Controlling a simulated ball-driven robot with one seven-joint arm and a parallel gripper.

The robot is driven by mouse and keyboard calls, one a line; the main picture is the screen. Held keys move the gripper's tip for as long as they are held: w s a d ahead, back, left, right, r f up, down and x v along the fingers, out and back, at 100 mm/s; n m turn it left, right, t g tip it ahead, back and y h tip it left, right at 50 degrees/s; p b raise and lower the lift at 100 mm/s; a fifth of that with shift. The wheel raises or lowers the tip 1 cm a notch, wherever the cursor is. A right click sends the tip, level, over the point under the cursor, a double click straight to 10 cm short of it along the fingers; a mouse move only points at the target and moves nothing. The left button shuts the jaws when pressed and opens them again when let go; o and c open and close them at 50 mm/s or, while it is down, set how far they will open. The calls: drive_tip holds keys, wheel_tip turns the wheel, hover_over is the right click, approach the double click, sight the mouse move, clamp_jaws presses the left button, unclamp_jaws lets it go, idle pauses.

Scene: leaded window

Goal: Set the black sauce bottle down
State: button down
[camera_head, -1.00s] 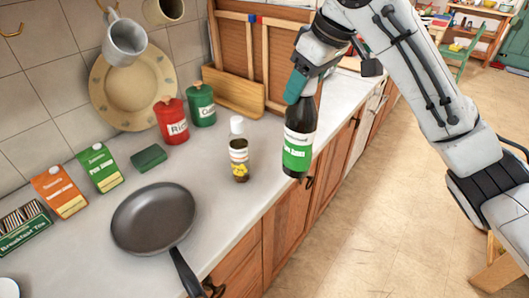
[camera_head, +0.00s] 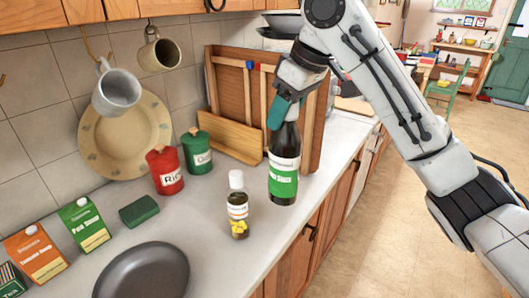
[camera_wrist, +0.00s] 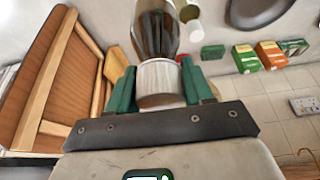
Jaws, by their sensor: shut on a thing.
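The black sauce bottle (camera_head: 284,165) has a green and white label and is upright in the head view, over the counter near its front edge. My gripper (camera_head: 284,110) is shut on its neck from above. In the wrist view the dark bottle (camera_wrist: 155,35) extends away from between the green fingers of my gripper (camera_wrist: 160,88), its pale cap end towards me. The base appears at or just above the counter top (camera_head: 222,262); I cannot tell whether it touches.
A small white-capped bottle (camera_head: 238,205) stands just left of the sauce bottle. A frying pan (camera_head: 142,272), a green sponge (camera_head: 139,211), cartons (camera_head: 84,225), red (camera_head: 165,171) and green (camera_head: 197,152) canisters are further left. Wooden boards (camera_head: 235,137) lean behind.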

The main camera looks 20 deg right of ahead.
drive_tip(key=w+f+p, duration=0.2)
drive_tip(key=w+f, duration=0.8)
drive_tip(key=f, duration=0.1)
drive_tip(key=shift+w+a+f, duration=0.2)
drive_tip(key=shift+w+a, duration=0.1)
drive_tip(key=shift+a, duration=0.05)
drive_tip(key=shift+c, duration=2.3)
unclamp_jaws()
drive_tip(key=shift+f, duration=0.2)
drive_tip(key=shift+r, duration=0.1)
drive_tip(key=b+v, duration=0.1)
drive_tip(key=v, duration=1.1)
drive_tip(key=shift+r, duration=0.1)
